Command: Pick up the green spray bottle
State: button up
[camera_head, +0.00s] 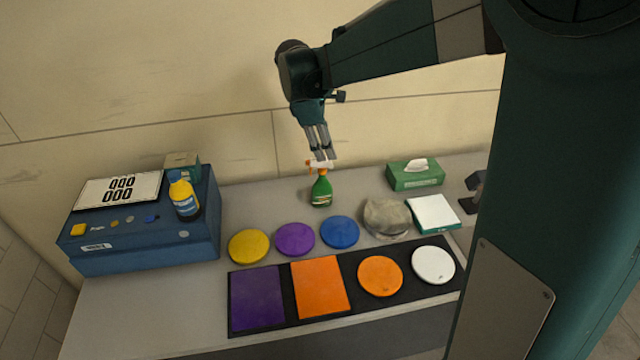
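The green spray bottle (321,192) stands upright on the grey counter, near the wall. It has a pale label and an orange and white spray head (318,167). My gripper (325,158) points down from above, its fingertips right at the top of the spray head. The two grey fingers show a narrow gap between them, with nothing visibly held. I cannot tell whether the fingertips touch the head or are just above or behind it.
A blue box (140,244) with a yellow-capped bottle (184,198) stands left. A green tissue box (415,180) is right. Yellow (249,246), purple (295,239) and blue (339,232) discs lie in front, before a black mat (352,263). The counter (262,205) beside the bottle is clear.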

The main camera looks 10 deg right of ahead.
aim_at(322, 166)
jog(key=w+a+f+n, duration=0.1)
jog(key=w+f, duration=0.1)
jog(key=w+f+n, duration=0.1)
jog(key=w+f, duration=0.1)
jog(key=w, duration=0.1)
jog(key=w+a+f+n+g+h, duration=0.1)
jog(key=w+f, duration=0.1)
jog(key=shift+w+a+f, duration=0.2)
jog(key=shift+a+f, duration=0.1)
jog(key=shift+x, duration=1.3)
jog(key=shift+f, duration=0.1)
jog(key=shift+p+x, duration=0.4)
jog(key=shift+x, duration=2.1)
jog(key=shift+d, duration=0.2)
jog(key=shift+c, duration=0.5)
grip_shut()
